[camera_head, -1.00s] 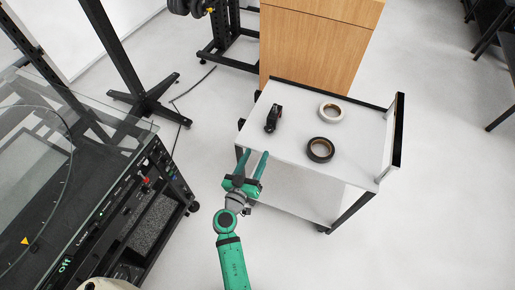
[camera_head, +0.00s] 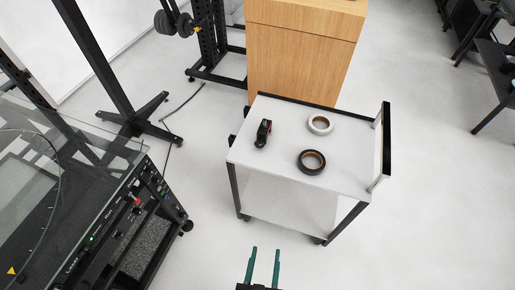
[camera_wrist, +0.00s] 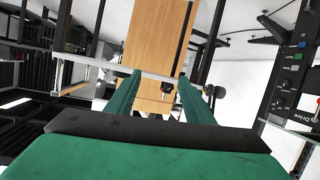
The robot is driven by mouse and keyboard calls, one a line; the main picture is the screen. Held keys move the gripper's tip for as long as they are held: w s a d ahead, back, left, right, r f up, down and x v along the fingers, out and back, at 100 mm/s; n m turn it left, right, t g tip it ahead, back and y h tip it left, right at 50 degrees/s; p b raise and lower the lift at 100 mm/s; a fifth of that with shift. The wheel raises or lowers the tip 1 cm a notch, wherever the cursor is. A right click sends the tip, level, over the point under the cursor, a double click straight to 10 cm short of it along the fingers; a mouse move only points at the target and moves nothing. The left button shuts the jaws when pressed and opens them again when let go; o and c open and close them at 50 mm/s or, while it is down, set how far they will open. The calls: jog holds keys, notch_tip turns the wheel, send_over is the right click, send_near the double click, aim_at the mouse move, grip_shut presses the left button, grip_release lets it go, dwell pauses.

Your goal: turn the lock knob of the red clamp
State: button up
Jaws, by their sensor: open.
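The clamp (camera_head: 263,133) is small and mostly black with a bit of red. It lies on the left part of the white cart top (camera_head: 280,165) in the head view. Its lock knob is too small to make out. My gripper (camera_head: 265,250) has its two green fingers apart and empty. In the head view it is at the bottom, below the cart's near edge and well apart from the clamp. The spread fingers also show in the wrist view (camera_wrist: 158,76), with a small dark object between them that I cannot identify for sure.
A white tape roll (camera_head: 320,124) and a black one (camera_head: 311,161) lie right of the clamp. The cart has a raised handle (camera_head: 384,145) at right. A wooden cabinet (camera_head: 300,55) stands behind it. A glass-topped machine (camera_head: 125,215) is at left.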

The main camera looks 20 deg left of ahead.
jog(key=s+d+r+m, duration=0.1)
jog(key=s+d+r, duration=0.1)
jog(key=s+r, duration=0.15)
jog(key=m+t+h, duration=0.2)
jog(key=m+t, duration=0.1)
jog(key=t, duration=0.1)
send_near(259, 146)
jog(key=w, duration=0.8)
jog(key=shift+w+a+r, duration=0.1)
jog(key=shift+w+r, duration=0.15)
jog(key=shift+w, duration=0.05)
jog(key=c, duration=1.1)
jog(key=shift+o, duration=0.2)
jog(key=shift+s, duration=0.1)
